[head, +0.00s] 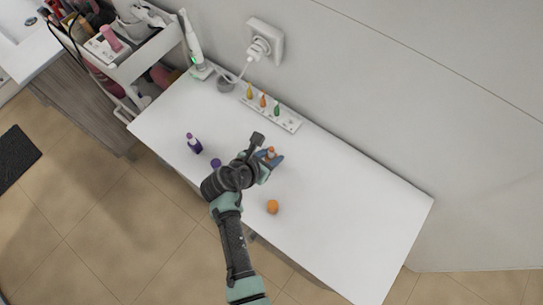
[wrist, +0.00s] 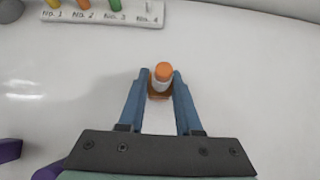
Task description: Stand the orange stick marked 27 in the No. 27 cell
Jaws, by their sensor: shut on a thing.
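The orange stick (wrist: 162,76) has an orange top, a white band and an orange base. It stands between the fingertips of my gripper (wrist: 160,82), which is shut on it; its number cannot be read. In the head view the stick (head: 270,152) shows at the fingers, near the table's middle. The white rack (head: 288,123) lies behind it near the wall, apart from the stick. The rack holds a yellow, an orange and a green stick. In the wrist view, the rack's labels (wrist: 102,17) look like No. 1 to No. 4; the No. 4 cell at the right holds no coloured stick.
A purple bottle (head: 193,143) and a purple round item (head: 215,162) are left of my gripper. An orange ball-like item (head: 272,206) lies in front. A toothbrush on a charger (head: 196,48) and grey cup (head: 226,84) stand at the back left. The table's right side (head: 360,215) is clear.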

